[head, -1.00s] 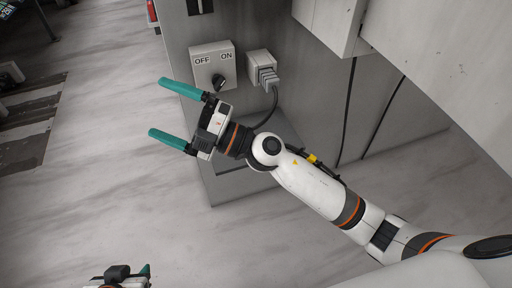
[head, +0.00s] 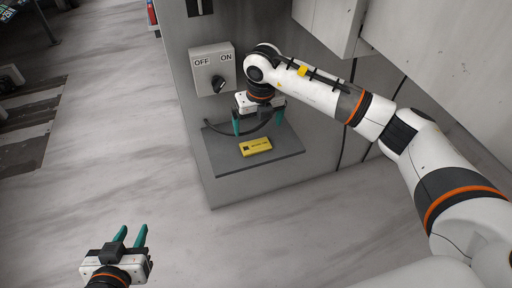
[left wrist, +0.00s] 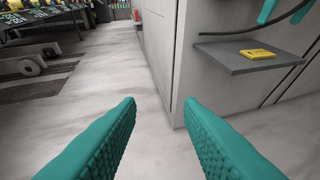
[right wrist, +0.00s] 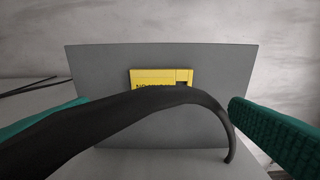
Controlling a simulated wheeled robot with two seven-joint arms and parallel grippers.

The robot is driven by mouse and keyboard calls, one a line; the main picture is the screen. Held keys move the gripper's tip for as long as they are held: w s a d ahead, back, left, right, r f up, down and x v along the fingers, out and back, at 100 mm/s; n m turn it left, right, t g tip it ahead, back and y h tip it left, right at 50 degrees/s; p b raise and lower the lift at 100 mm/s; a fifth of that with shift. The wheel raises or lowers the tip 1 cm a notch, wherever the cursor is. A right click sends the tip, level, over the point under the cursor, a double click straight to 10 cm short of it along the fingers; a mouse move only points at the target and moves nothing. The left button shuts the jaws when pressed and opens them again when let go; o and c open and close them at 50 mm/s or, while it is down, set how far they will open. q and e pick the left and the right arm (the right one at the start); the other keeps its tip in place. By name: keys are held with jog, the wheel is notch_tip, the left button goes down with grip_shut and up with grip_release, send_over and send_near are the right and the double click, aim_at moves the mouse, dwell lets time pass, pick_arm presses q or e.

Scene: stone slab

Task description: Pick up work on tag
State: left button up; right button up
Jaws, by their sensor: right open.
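The yellow tag (head: 255,147) lies flat on a grey shelf (head: 290,158) on the cabinet's side. It also shows in the left wrist view (left wrist: 258,54) and in the right wrist view (right wrist: 150,77), with dark lettering partly hidden by a black cable. My right gripper (head: 258,132) is open and empty, pointing down just behind and above the tag, fingers apart. In the right wrist view its fingers (right wrist: 170,125) flank the cable, with the tag beyond. My left gripper (head: 132,232) is open and empty over the floor at the lower left, far from the shelf.
A switch box (head: 212,70) marked OFF and ON is on the cabinet beside my right gripper. The black cable (right wrist: 130,112) passes close before the right wrist camera, between the fingers. Pale floor (head: 100,150) is free at left.

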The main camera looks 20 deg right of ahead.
aim_at(256, 146)
jog(key=f, duration=0.3)
jog(key=shift+w+a+f+b, duration=0.1)
jog(key=shift+w+f+b, duration=0.2)
jog(key=shift+f, duration=0.1)
jog(key=f, duration=0.2)
jog(key=f+b, duration=0.1)
jog(key=f, duration=0.1)
jog(key=shift+w+f, duration=0.1)
jog(key=shift+w, duration=0.15)
jog(key=shift+w+f, duration=0.1)
jog(key=shift+f, duration=0.15)
pick_arm(q)
notch_tip(256, 146, up, 8)
jog(key=w+d+t+h, duration=0.2)
jog(key=t, duration=0.3)
jog(key=shift+w+f+t, duration=0.25)
jog(key=shift+w+t, duration=0.05)
pick_arm(e)
jog(key=c, duration=0.9)
